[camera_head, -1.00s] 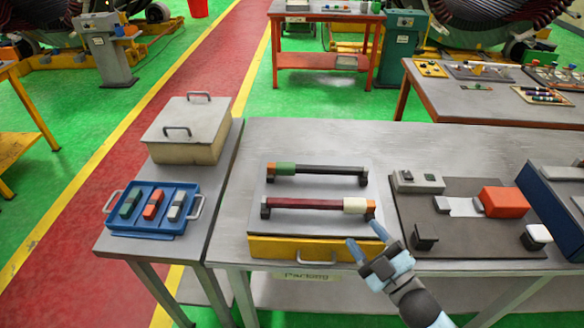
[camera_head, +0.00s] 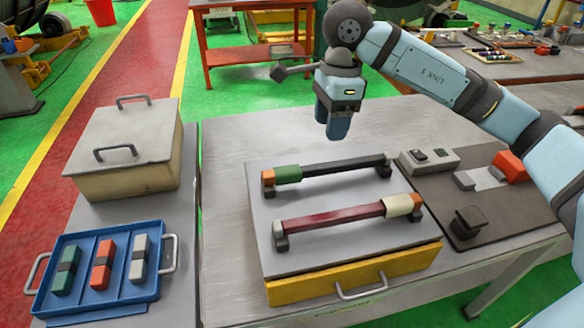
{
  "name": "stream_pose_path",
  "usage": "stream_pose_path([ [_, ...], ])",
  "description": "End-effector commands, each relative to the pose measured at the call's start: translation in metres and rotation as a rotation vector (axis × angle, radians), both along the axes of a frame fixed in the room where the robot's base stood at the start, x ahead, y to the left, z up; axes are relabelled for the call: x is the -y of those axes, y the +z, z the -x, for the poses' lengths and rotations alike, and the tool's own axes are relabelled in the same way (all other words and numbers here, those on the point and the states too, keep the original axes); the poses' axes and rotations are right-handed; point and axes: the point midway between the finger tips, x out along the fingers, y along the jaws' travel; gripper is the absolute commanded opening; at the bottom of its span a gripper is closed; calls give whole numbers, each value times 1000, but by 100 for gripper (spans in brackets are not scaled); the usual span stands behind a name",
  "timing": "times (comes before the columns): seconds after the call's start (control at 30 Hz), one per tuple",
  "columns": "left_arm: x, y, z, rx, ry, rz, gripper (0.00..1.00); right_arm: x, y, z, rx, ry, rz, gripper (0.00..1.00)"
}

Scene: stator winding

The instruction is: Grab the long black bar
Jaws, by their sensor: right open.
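The long black bar (camera_head: 340,165) lies across two small supports at the back of a grey plate on the yellow drawer unit. Its left end is green and orange. A dark red bar (camera_head: 335,217) with a cream and orange right end lies parallel in front of it. My right gripper (camera_head: 334,128) points down above and behind the black bar, near its middle. It is apart from the bar, with nothing seen between its fingers. My left gripper is out of view.
A blue tray (camera_head: 158,286) with several coloured blocks and a lidded metal box (camera_head: 160,150) stand at the left. A black plate with a grey switch box (camera_head: 430,160) and a red block (camera_head: 508,166) is at the right. A yellow drawer (camera_head: 300,291) has a front handle.

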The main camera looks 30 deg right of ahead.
Motion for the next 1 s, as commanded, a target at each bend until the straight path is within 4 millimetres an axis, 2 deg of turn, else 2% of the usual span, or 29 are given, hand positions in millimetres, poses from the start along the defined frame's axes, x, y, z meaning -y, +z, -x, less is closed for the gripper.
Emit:
stream_pose_path([
  [0.03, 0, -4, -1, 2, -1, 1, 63, 11, 4, -2, 22, -9, 50, 53],
  [0.17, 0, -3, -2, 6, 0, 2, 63, 25, 8, -4, 40, -21, 116, 53],
  [0.27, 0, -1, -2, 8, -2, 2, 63, 26, -5, -3, 37, -23, 122, 53],
  [0.5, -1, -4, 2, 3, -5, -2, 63, 25, -52, -3, 37, -21, 118, 53],
  [0.6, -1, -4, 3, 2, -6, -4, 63, 25, -66, -3, 38, -21, 117, 53],
  [0.87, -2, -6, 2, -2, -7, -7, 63, 23, -81, -4, 38, -21, 116, 53],
  [1.0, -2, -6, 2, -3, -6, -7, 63, 19, -98, -4, 36, -20, 115, 53],
])
